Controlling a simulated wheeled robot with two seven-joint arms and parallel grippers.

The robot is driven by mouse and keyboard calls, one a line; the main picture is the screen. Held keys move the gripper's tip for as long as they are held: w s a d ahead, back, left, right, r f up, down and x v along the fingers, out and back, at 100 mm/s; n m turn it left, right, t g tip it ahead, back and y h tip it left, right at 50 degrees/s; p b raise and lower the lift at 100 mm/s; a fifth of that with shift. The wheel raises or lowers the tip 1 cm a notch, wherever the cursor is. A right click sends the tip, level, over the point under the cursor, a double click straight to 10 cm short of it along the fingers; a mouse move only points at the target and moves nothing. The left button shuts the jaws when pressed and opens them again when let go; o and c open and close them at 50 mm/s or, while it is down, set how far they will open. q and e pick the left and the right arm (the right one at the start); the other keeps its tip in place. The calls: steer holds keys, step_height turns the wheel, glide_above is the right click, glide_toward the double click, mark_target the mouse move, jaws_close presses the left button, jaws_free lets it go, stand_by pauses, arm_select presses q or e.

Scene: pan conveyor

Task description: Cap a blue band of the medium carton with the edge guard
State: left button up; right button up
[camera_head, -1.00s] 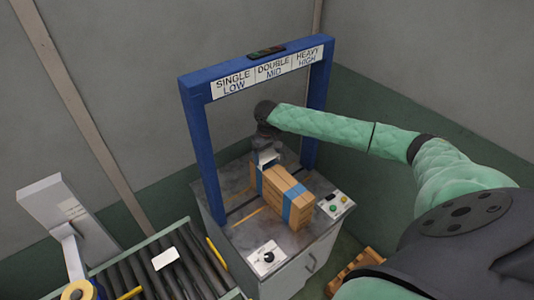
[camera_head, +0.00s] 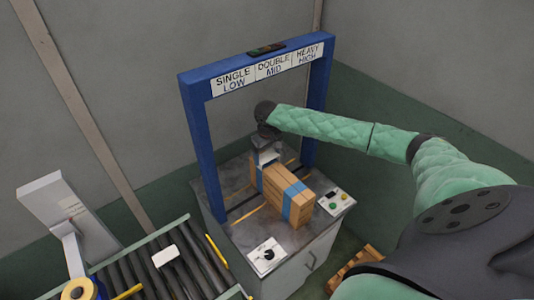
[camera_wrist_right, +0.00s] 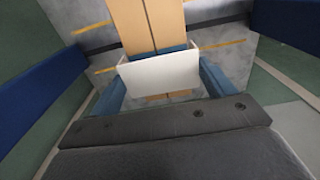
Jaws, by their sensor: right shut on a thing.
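The medium carton (camera_head: 276,190) stands on the grey table under the blue frame, with two blue bands around it. The near blue band (camera_head: 297,201) is bare. The far blue band (camera_head: 259,177) is close below my right gripper (camera_head: 267,157). In the right wrist view, my right gripper (camera_wrist_right: 162,78) is shut on the white edge guard (camera_wrist_right: 160,74), which covers part of the carton's end and a blue band (camera_wrist_right: 158,50). I cannot tell whether the guard touches the carton. My left gripper is out of view.
The blue frame (camera_head: 200,135) bears a sign reading single, double and heavy. A button box (camera_head: 335,201) and a knob box (camera_head: 266,256) flank the carton. A roller conveyor (camera_head: 190,262) lies at left. A tape roll (camera_head: 78,290) is at the lower left.

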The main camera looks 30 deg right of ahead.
steer(key=shift+f, duration=1.45)
steer(key=o, duration=0.9)
steer(key=shift+c, duration=0.2)
